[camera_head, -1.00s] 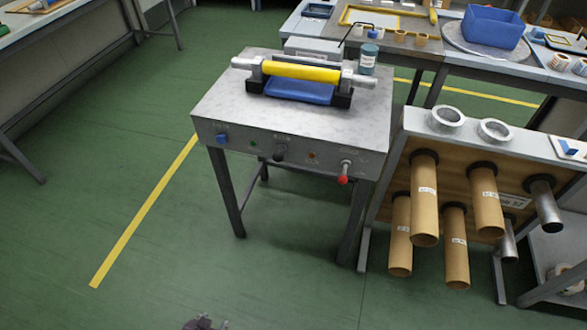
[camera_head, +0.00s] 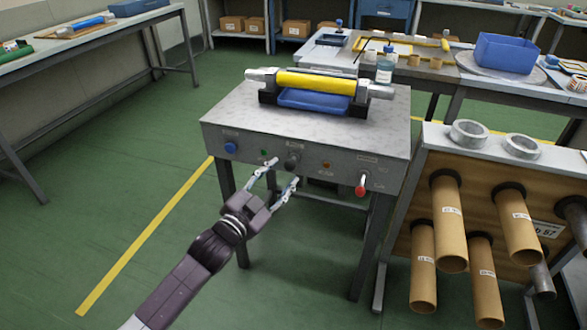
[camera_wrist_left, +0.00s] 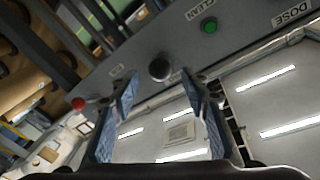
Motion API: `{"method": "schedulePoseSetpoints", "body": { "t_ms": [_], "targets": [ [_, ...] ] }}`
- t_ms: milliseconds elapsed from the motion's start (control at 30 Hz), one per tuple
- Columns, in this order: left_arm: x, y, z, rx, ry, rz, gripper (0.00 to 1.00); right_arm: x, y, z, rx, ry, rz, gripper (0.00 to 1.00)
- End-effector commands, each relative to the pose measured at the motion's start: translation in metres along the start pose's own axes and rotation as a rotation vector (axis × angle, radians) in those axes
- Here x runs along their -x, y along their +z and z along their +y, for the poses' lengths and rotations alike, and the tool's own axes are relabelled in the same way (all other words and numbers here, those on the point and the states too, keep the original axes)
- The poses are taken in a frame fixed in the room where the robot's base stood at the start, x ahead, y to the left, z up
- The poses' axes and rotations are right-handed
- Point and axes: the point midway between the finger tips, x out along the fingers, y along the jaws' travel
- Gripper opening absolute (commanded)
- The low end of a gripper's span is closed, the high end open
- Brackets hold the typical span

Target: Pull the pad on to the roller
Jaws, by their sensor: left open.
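A yellow roller (camera_head: 315,82) lies across a stand on top of the grey machine table, with a blue pad (camera_head: 313,100) just below and in front of it. A dark round knob (camera_head: 292,160) sits on the table's front panel. My left gripper (camera_head: 284,173) is open and empty, its fingertips close to this knob. In the left wrist view, the knob (camera_wrist_left: 160,68) appears between and beyond the two open fingers (camera_wrist_left: 158,90). Whether the fingers touch it I cannot tell. My right gripper is not in view.
The front panel (camera_head: 240,135) also has a blue button (camera_head: 230,148), a green button (camera_head: 264,153), an orange button (camera_head: 327,165) and a red-tipped lever (camera_head: 361,187). A rack of cardboard tubes (camera_head: 450,220) stands close on the right. The floor on the left is clear.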

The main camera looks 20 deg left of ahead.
Motion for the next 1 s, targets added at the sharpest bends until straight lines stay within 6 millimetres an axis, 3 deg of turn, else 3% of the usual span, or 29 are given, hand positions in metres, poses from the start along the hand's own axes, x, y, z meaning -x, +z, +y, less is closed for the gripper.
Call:
{"method": "schedulePoseSetpoints", "body": {
  "t_ms": [300, 733, 1000],
  "targets": [
    [-0.044, 0.001, 0.001, 0.001, 0.000, 0.000, 0.43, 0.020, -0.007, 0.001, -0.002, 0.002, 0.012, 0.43],
    [-0.053, 0.001, 0.000, 0.001, 0.000, -0.001, 0.43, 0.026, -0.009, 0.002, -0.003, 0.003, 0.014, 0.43],
    [-0.053, 0.001, 0.000, 0.001, 0.000, -0.001, 0.13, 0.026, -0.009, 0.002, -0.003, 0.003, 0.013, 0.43]
  ]
}}
